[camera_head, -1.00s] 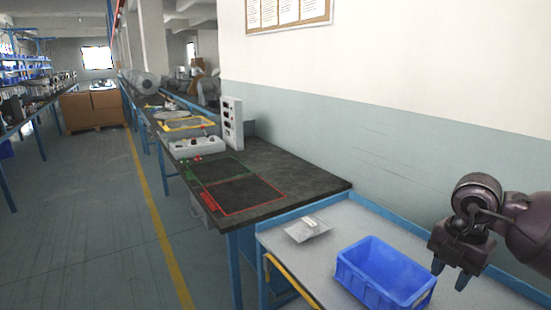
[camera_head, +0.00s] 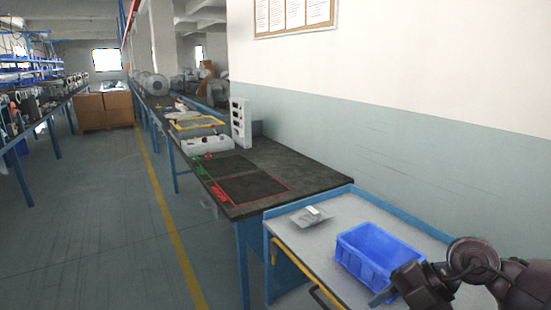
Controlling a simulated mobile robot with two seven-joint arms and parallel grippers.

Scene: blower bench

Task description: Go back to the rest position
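My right gripper (camera_head: 385,300) is at the lower right, over the front right side of the blue bin (camera_head: 352,262). Its fingers are seen edge-on and partly cut by the bin and the arm, so I cannot tell whether they are apart. No held thing shows in it. My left gripper is out of view.
The blue bin stands on a grey cart (camera_head: 285,232) with blue edges. A small clear bag (camera_head: 312,215) lies on it. A dark bench (camera_head: 300,160) with red and green marked areas runs behind. A white control box (camera_head: 240,122) stands there. Open floor (camera_head: 90,230) lies left.

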